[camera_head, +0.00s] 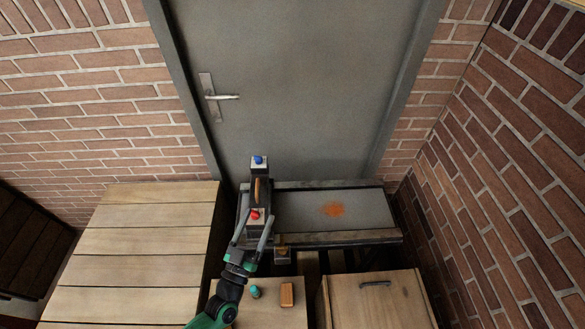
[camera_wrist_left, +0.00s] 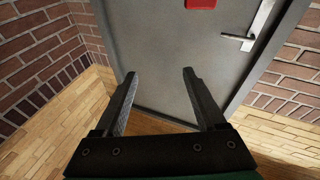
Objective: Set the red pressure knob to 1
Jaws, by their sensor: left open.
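The hand press (camera_head: 260,188) stands on the left part of a grey bench, with a blue knob (camera_head: 258,160) on top and the red pressure knob (camera_head: 255,214) low at its front. My left gripper (camera_head: 259,218) is open, with its two fingers on either side of the red knob as seen in the head view. In the left wrist view the open fingers (camera_wrist_left: 157,85) have nothing between them, and the press does not show. I cannot tell how far the fingers are from the knob, and its setting is too small to read. My right gripper is not in view.
The bench top (camera_head: 305,210) has an orange stain. A wooden surface (camera_head: 150,240) lies to the left and a wooden cabinet with a handle (camera_head: 375,284) to the right. A green item (camera_head: 255,291) and a brown block (camera_head: 287,294) sit in front. A grey door (camera_head: 300,90) stands behind.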

